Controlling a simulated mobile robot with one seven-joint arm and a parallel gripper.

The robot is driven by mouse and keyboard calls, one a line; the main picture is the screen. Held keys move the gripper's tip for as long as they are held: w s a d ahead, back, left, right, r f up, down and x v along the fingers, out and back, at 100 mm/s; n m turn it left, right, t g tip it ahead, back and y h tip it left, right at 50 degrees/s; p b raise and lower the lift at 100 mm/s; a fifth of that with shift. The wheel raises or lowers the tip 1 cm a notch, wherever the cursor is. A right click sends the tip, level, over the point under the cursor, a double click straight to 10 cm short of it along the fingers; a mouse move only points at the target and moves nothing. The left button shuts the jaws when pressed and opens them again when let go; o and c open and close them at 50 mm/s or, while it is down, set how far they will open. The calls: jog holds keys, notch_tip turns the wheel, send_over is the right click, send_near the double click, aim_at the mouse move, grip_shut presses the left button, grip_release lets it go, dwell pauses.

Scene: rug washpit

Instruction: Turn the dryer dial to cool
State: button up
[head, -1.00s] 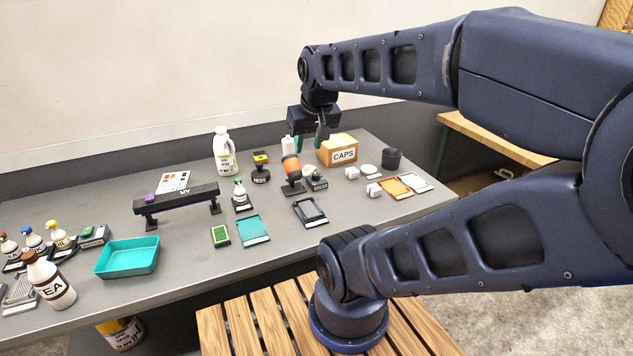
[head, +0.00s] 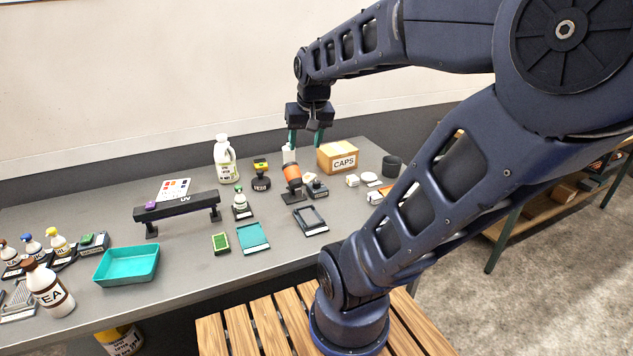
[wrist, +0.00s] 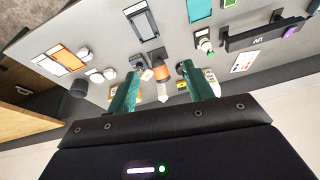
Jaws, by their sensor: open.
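The dryer (head: 292,173) looks like an orange and dark barrel tilted on a black stand, near the middle of the grey bench. A small dark box (head: 317,188) with a pale top stands just right of it; I cannot tell whether it carries the dial. No dial marking is readable. My gripper (head: 305,140) is open and empty, fingers pointing down, above and slightly behind the dryer. In the wrist view the orange barrel (wrist: 161,72) shows between the green fingertips, apart from them, and the dark box (wrist: 137,61) lies beside it.
The CAPS carton (head: 338,157) stands close to the right of my gripper. A white jug (head: 225,160) and a dark stamp-like tool (head: 261,178) stand to the left. A black frame (head: 310,220) lies in front. The UV bar (head: 178,207) and teal tray (head: 127,264) are farther left.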

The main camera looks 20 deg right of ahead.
jog(key=w+d+f+m+g, duration=0.1)
jog(key=w+d+f+m, duration=0.15)
jog(key=w, duration=0.55)
jog(key=m+g, duration=0.3)
jog(key=m, duration=0.2)
send_over(316, 182)
notch_tip(316, 182, down, 19)
notch_tip(316, 182, down, 10)
jog(key=shift+d+f, duration=0.1)
jog(key=shift+c, duration=0.2)
jog(key=c, duration=0.9)
